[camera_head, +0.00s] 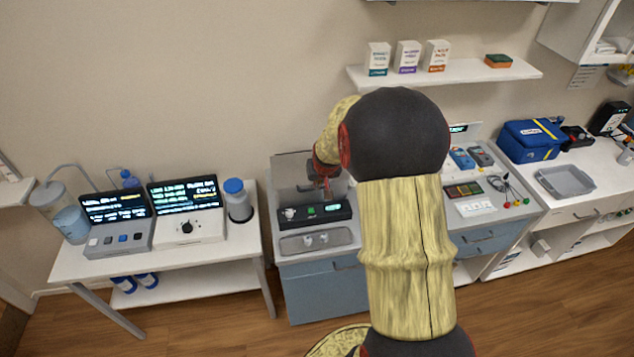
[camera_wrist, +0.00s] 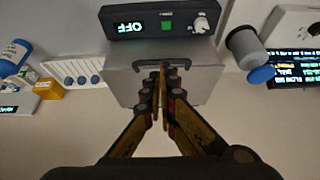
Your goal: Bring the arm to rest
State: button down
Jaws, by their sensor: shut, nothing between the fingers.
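My arm rises through the middle of the head view and bends left. My gripper (camera_head: 326,184) points down above a black control panel (camera_head: 315,214) on a blue-grey cabinet. In the wrist view, my gripper (camera_wrist: 162,84) has its fingers together with nothing between them. The fingertips overlap a dark handle (camera_wrist: 150,66) on a grey panel (camera_wrist: 190,84); I cannot tell whether they touch it. The control panel also shows in the wrist view (camera_wrist: 185,18), with a display reading OFF, a green button and a pale knob. My forearm hides part of the counter in the head view.
A white table (camera_head: 80,264) at left holds two screened devices and a blue-lidded container (camera_head: 237,200). A shelf (camera_head: 460,72) with several boxes hangs above. At right are a blue bag (camera_head: 531,140) and a grey tray (camera_head: 565,181). Open floor lies in front.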

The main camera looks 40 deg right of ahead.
jog(key=s+a+r, duration=0.2)
jog(key=s+r, duration=0.1)
jog(key=s, duration=0.1)
jog(key=shift+s+a+r, duration=0.15)
jog(key=shift+a+r, duration=0.1)
